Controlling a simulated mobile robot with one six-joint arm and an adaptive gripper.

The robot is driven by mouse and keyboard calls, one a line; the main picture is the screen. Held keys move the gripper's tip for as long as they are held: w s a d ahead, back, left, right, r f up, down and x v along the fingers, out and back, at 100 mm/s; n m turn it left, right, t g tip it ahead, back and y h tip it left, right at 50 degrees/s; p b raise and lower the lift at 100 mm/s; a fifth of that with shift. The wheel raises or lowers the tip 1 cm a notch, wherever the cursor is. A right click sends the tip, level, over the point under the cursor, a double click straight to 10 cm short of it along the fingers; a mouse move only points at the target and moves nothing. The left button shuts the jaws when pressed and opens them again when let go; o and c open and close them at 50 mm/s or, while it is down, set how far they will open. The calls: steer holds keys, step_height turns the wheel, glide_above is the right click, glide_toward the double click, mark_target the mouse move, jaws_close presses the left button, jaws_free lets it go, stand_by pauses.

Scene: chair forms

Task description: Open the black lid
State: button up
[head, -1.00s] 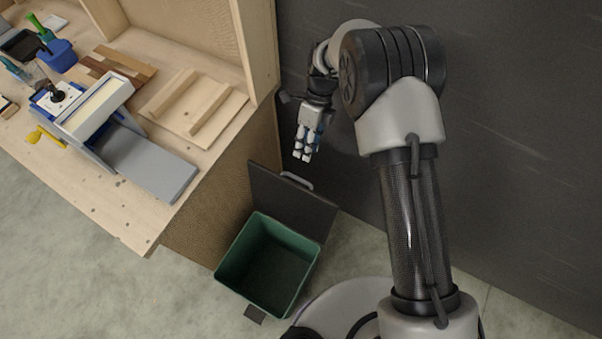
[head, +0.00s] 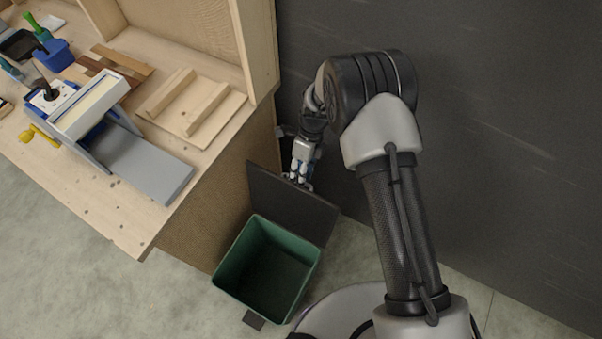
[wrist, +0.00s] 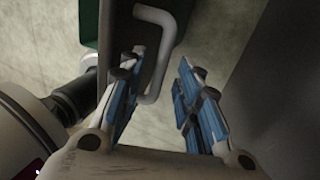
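The black lid (head: 292,207) stands raised, hinged at the back of an open green bin (head: 268,268). Its inside is visible and empty. My gripper (head: 298,180) is at the lid's top edge, where it hides most of the handle in the head view. In the wrist view my gripper (wrist: 160,72) is open, with blue-padded fingers apart. The grey handle (wrist: 162,75) of the lid reaches into the gap, closer to the left finger. I cannot tell whether it touches that finger. The lid shows nearly edge-on there (wrist: 106,45).
A wooden workbench (head: 130,222) stands left of the bin, with a blue-and-grey device (head: 90,105), a wooden piece with slats (head: 195,103) and small tools. A dark wall (head: 480,150) is close behind my arm. Floor in front of the bench is clear.

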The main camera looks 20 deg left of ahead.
jaws_close()
stand_by(0.6)
